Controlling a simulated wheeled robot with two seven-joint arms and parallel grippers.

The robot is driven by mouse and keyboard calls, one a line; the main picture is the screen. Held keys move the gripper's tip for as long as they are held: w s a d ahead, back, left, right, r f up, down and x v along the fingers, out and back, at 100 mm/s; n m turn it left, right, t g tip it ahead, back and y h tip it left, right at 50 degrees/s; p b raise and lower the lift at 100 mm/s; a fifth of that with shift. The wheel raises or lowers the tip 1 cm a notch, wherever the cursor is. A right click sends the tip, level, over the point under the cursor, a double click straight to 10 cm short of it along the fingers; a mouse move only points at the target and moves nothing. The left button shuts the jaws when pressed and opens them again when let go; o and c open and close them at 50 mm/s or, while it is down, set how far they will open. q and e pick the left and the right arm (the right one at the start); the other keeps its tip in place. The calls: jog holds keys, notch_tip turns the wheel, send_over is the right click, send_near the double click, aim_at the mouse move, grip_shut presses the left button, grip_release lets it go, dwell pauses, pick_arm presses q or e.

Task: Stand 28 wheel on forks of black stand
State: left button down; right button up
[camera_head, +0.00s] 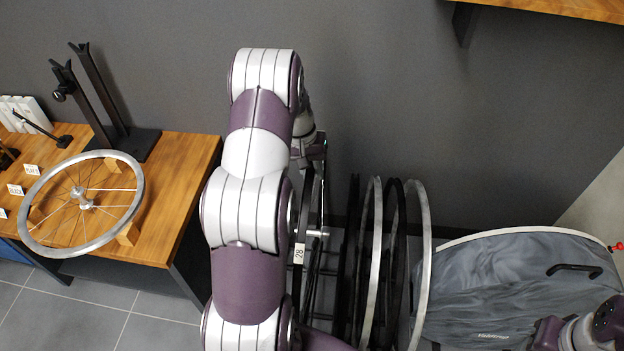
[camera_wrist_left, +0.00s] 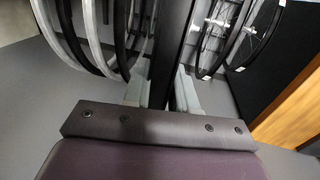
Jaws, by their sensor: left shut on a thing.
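The 28 wheel (camera_head: 306,210) is dark-rimmed, upright and seen nearly edge-on beside the row of wheels, with its white "28" tag (camera_head: 299,253) facing up. My left gripper (camera_head: 313,150) is at the top of this wheel, partly hidden by my arm. In the left wrist view, its two pale fingers (camera_wrist_left: 161,92) are closed on either side of a dark rim (camera_wrist_left: 174,45). The black stand (camera_head: 140,142) stands at the back of the wooden table, its two uprights (camera_head: 95,88) ending in forks with nothing on them. My right gripper is not in view.
A silver wheel (camera_head: 136,205) lies on wooden blocks on the table (camera_head: 190,165), in front of the stand. Several upright wheels (camera_head: 373,240) stand right of the 28 wheel. A grey bag (camera_head: 500,285) is further right, and a shelf (camera_head: 560,8) juts out above.

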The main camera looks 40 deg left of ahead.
pick_arm(q)
notch_tip(320, 180, up, 17)
jog(key=p, duration=1.3)
jog(key=shift+f, duration=0.15)
